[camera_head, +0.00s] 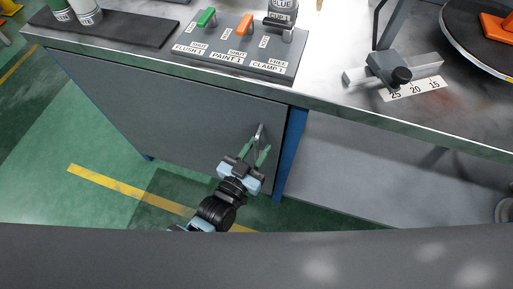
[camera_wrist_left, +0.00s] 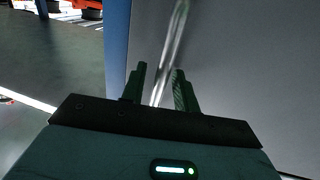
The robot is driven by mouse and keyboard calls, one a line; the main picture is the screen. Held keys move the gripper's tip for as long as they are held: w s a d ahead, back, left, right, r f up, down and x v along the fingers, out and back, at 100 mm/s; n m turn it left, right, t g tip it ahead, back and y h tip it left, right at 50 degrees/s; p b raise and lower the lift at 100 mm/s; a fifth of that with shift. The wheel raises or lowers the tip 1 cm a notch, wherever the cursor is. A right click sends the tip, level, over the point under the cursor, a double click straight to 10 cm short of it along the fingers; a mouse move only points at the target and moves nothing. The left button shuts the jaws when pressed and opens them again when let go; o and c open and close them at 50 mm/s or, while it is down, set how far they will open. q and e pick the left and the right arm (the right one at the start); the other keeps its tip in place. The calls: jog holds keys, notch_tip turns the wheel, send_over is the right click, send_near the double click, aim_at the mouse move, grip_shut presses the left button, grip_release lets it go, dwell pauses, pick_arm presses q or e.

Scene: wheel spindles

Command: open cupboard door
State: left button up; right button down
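The cupboard door (camera_head: 165,105) is a flat grey panel under the workbench, and it looks shut. Its metal bar handle (camera_head: 260,132) stands near the right edge, close to a blue post. My left gripper (camera_head: 255,156) is at the lower part of the handle with its green fingers apart. In the left wrist view the handle (camera_wrist_left: 174,45) runs between the two fingertips (camera_wrist_left: 160,82), with some gap showing; I cannot tell whether either finger touches it. The door surface (camera_wrist_left: 250,70) fills the right of that view. My right gripper is not in view.
The bench top (camera_head: 330,75) overhangs the door and holds a labelled lever panel (camera_head: 240,52), a clamp on a scale (camera_head: 395,72) and a round turntable (camera_head: 480,45). A blue post (camera_head: 291,150) stands right of the door. Green floor in front is clear.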

pick_arm(q)
jog(key=shift+c, duration=0.4)
grip_shut()
